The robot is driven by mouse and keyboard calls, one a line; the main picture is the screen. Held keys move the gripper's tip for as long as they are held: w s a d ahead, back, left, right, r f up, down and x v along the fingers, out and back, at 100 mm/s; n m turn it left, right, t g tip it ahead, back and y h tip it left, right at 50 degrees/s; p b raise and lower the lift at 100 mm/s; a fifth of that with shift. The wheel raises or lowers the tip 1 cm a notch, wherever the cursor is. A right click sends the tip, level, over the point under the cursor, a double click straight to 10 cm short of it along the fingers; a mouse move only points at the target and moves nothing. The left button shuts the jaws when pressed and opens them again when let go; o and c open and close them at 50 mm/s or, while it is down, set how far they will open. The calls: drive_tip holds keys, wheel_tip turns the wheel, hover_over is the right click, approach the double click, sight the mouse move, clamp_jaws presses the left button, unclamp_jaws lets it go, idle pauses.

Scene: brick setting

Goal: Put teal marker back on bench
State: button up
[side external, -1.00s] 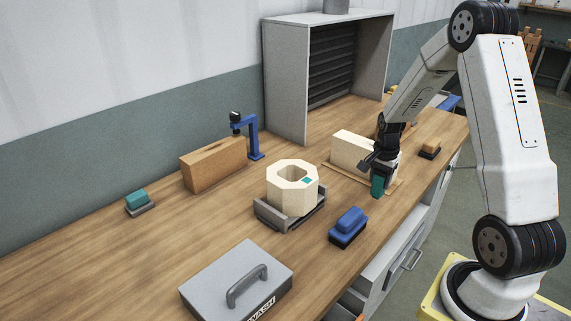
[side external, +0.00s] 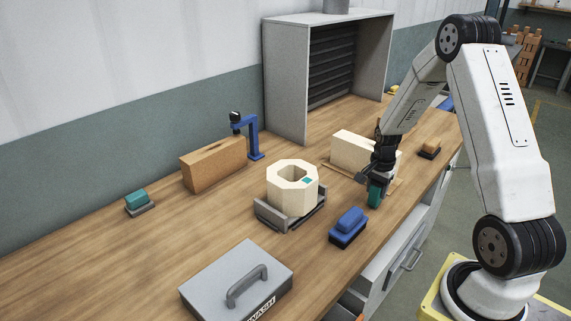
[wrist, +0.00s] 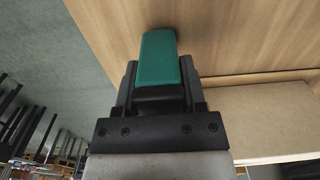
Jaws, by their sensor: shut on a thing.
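The teal marker, a blocky teal-green piece, is in my gripper (side external: 375,183). The marker (side external: 375,197) shows below the jaws in the side view, close over the bench top (side external: 300,235) at its right front part; I cannot tell if it touches the wood. In the wrist view the marker (wrist: 158,58) sticks out from between the dark jaws (wrist: 158,85), which are shut on it. Its gripped end is hidden by the jaws.
A cream block (side external: 350,147) on a board stands just behind my gripper. A blue brush-like block (side external: 348,226) lies to the left front, and a cream octagonal ring (side external: 292,201) sits in a grey cradle. Bare wood lies around the marker.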

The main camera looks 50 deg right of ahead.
drive_tip(key=o, duration=1)
drive_tip(key=shift+r, duration=0.15)
drive_tip(key=shift+r, duration=6)
drive_tip(key=shift+a, duration=0.1)
drive_tip(key=shift+w+a+n, duration=0.1)
drive_tip(key=shift+a+n, duration=0.2)
drive_tip(key=shift+a, duration=0.05)
drive_tip(key=s+a+f+n+t, duration=0.1)
drive_tip(key=s+a+n, duration=0.1)
drive_tip(key=a+n, duration=0.6)
drive_tip(key=s+a+n+t, duration=0.1)
drive_tip(key=s+a+n, duration=0.2)
drive_tip(key=a+n, duration=0.6)
drive_tip(key=a, duration=0.9)
drive_tip(key=shift+f+t, duration=0.3)
drive_tip(key=shift+f, duration=0.05)
